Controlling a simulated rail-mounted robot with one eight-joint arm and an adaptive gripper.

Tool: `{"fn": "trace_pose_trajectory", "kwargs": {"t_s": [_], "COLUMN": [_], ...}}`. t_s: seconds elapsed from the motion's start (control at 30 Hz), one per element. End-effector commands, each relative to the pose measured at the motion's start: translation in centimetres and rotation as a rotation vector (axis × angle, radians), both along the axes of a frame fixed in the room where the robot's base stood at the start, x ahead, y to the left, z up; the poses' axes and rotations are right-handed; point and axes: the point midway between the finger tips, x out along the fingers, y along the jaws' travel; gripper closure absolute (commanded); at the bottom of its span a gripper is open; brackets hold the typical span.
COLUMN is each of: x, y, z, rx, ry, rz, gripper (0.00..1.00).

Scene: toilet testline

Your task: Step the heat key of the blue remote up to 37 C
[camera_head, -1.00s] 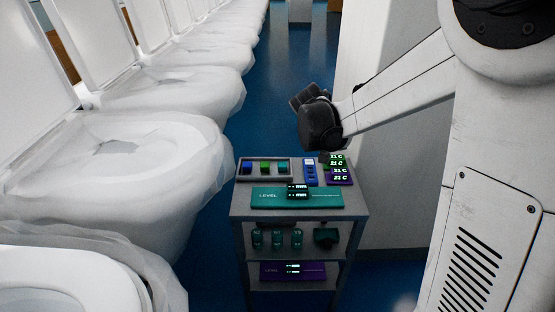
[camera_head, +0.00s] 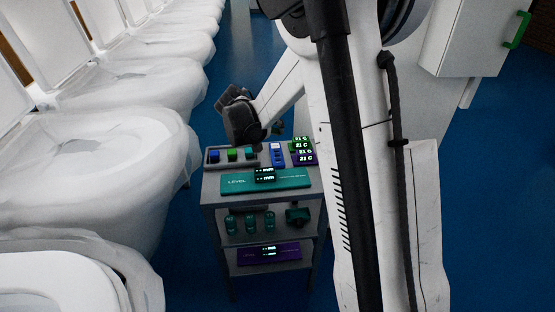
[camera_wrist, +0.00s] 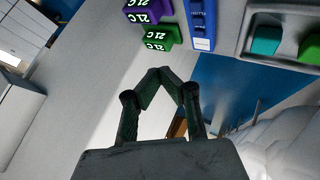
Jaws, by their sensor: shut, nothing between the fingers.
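The blue remote (camera_head: 277,153) lies on the cart's top shelf, right of a grey tray. It also shows in the wrist view (camera_wrist: 201,25) at the top, cut off by the frame edge; its key labels are too small to read. Beside it are a green readout block (camera_head: 302,144) and a purple readout block (camera_head: 306,157), each showing 21 C; the wrist view shows the green block (camera_wrist: 160,38) and the purple one (camera_wrist: 150,10). My gripper (camera_wrist: 160,73) is shut and empty, below the remote in the wrist picture and apart from it. Its fingertips are unclear in the head view.
The grey tray (camera_head: 206,161) holds blue, green and teal keys. A teal LEVEL panel (camera_head: 238,184) lies in front. Lower shelves hold teal items and a purple panel (camera_head: 247,256). White toilets (camera_head: 105,150) line the left. My arm covers the cart's right side.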

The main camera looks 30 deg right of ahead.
Motion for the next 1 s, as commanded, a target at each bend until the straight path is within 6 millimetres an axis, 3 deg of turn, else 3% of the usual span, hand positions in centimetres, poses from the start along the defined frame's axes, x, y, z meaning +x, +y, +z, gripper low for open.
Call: {"fn": "trace_pose_trajectory", "kwargs": {"t_s": [0.27, 0.7, 1.0], "x": [0.0, 0.0, 0.0], "y": [0.0, 0.0, 0.0], "z": [-2.0, -7.6, -8.7], "rx": [0.0, 0.0, 0.0], "ry": [0.0, 0.0, 0.0], "rz": [0.0, 0.0, 0.0], "gripper": [1.0, 1.0, 1.0]}}
